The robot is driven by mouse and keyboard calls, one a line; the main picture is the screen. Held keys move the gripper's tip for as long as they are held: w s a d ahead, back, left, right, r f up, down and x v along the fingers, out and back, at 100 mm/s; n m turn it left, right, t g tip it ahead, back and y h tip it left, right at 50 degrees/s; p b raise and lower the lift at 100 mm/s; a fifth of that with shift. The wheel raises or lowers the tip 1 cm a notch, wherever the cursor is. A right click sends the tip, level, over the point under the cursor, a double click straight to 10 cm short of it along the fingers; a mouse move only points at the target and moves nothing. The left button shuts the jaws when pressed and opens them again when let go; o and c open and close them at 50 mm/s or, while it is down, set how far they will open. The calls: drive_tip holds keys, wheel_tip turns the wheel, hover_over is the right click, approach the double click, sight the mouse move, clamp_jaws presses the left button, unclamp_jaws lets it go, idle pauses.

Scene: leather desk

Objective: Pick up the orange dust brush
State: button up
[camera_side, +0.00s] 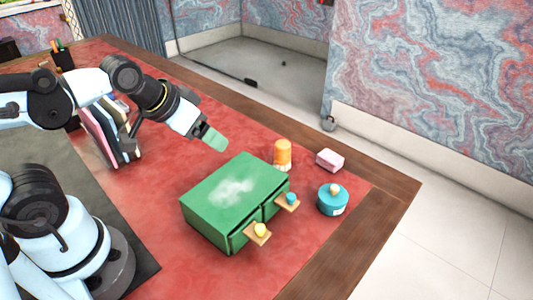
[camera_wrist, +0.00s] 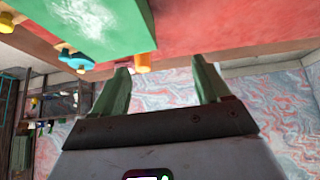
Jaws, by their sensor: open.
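The orange dust brush (camera_side: 282,152) stands upright on the red leather desk top, with pale bristles at its base. It is behind the right end of the green drawer box (camera_side: 205,205), close to it. A whitish dusty patch lies on top of the box. In the wrist view an orange piece that looks like the brush (camera_wrist: 142,62) shows beside the green box (camera_wrist: 120,22), between my fingers in the picture. My gripper (camera_side: 214,138) is in the air to the left of the brush, above and behind the box. In the wrist view its green fingers (camera_wrist: 160,68) are apart and empty.
Two drawers of the box stand partly out, with a yellow knob (camera_side: 260,230) and a blue knob (camera_side: 291,198). A pink block (camera_side: 330,160) and a teal lidded pot (camera_side: 333,203) stand right of the brush. Upright books (camera_side: 103,135) stand at left. The desk's wooden edge (camera_side: 395,205) is at right.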

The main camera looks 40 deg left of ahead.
drive_tip(key=w+d+r+m+g, duration=0.1)
drive_tip(key=w+d+r+g, duration=0.2)
drive_tip(key=w, duration=0.6)
drive_tip(key=m+g, duration=0.2)
drive_tip(key=g, duration=0.2)
approach(283, 143)
drive_tip(key=shift+w, duration=0.2)
drive_tip(key=shift+f, duration=0.3)
wheel_tip(283, 143, down, 12)
drive_tip(key=shift+s+r, duration=0.15)
drive_tip(key=c, duration=1.2)
drive_tip(key=shift+c, duration=0.2)
